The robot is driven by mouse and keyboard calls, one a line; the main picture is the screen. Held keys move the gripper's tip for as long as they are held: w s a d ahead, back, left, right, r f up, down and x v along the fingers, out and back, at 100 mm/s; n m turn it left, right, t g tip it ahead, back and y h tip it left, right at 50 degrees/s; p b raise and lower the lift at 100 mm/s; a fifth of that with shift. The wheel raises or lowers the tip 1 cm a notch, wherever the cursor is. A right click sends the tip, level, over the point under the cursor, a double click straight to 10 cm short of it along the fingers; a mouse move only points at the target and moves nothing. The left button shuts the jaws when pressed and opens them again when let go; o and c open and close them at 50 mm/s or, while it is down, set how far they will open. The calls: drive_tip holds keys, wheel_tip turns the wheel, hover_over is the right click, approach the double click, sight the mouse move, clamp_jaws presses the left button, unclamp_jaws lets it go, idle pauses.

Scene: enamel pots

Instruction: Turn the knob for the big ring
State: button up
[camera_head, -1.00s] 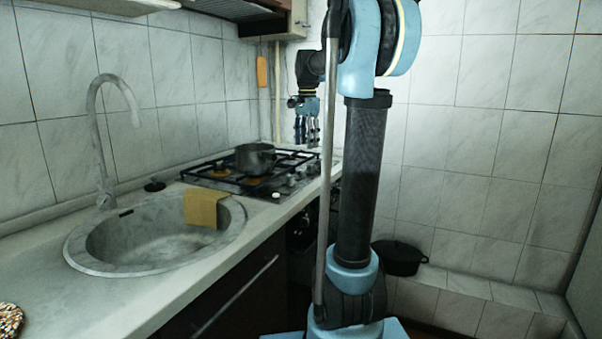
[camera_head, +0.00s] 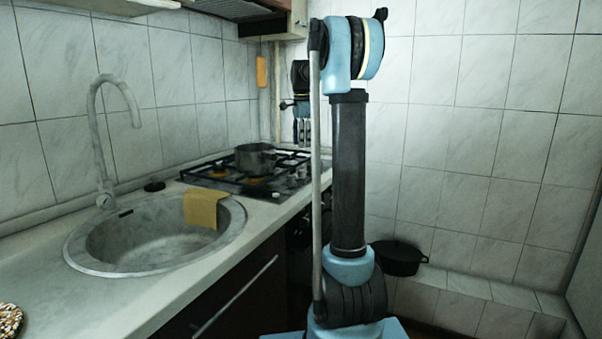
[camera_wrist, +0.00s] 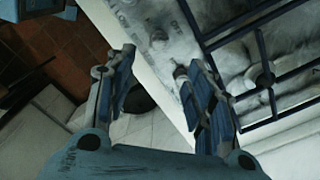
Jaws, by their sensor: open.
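The gas stove (camera_head: 262,176) stands at the far end of the counter. My gripper (camera_head: 302,132) hangs above its right far part in the head view, fingers pointing down. In the wrist view my gripper (camera_wrist: 160,58) is open, with nothing seen held between its fingers. The stove's control strip (camera_wrist: 150,30) shows beyond the fingertips, with small pale knobs. One knob (camera_wrist: 181,73) shows close beside the right fingertip; I cannot tell whether they touch. Another knob (camera_wrist: 158,42) lies between the fingers in the picture. Which knob serves the big ring is not clear.
A grey pot (camera_head: 255,159) stands on the stove's black grate (camera_wrist: 265,82). The sink (camera_head: 150,240), with a yellow cloth (camera_head: 203,209) on its rim, is nearer on the counter. A black pan (camera_head: 398,258) sits on the low tiled ledge at right.

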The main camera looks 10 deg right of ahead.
sight(302, 174)
wheel_tip(302, 174, down, 13)
drive_tip(key=shift+r, duration=0.15)
idle(0.4)
